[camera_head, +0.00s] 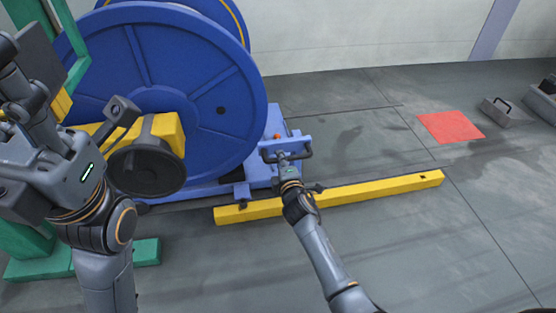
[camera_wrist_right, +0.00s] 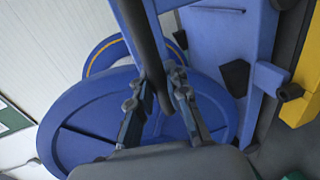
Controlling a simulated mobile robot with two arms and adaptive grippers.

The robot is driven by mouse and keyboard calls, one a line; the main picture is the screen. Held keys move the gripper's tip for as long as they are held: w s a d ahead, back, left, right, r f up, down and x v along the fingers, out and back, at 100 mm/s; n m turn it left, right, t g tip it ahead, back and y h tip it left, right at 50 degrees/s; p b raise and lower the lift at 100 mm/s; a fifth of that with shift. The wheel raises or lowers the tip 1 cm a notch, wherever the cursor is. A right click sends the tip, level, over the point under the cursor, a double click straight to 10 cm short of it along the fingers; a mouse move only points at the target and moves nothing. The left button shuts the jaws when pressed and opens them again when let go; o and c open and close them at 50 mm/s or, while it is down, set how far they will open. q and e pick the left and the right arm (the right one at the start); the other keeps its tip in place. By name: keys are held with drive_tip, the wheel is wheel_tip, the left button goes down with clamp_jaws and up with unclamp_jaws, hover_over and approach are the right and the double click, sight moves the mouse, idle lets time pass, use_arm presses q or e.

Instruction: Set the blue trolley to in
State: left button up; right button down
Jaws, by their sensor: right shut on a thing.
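The blue trolley (camera_head: 262,172) is a low blue frame beside a big blue reel (camera_head: 190,80). A dark handle bar (camera_head: 304,154) is at its near end. My right gripper (camera_head: 283,158) is shut on this handle. In the right wrist view the dark bar (camera_wrist_right: 143,35) runs between the fingers of the right gripper (camera_wrist_right: 160,88), with the blue reel (camera_wrist_right: 80,120) behind.
A yellow beam (camera_head: 380,190) lies on the floor beside the trolley, under my right arm. A green frame (camera_head: 146,252) stands at the left. A red floor patch (camera_head: 450,126) and a grey block with a handle (camera_head: 496,112) are at the right. Floor between is clear.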

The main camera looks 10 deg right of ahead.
drive_tip(key=shift+d+f, duration=0.1)
drive_tip(key=shift+d, duration=0.5)
drive_tip(key=c, duration=1.3)
unclamp_jaws()
drive_tip(key=shift+d, duration=0.15)
drive_tip(key=shift+a, duration=0.25)
drive_tip(key=shift+s, duration=0.2)
drive_tip(key=v, duration=1.1)
drive_tip(key=shift+s, duration=0.35)
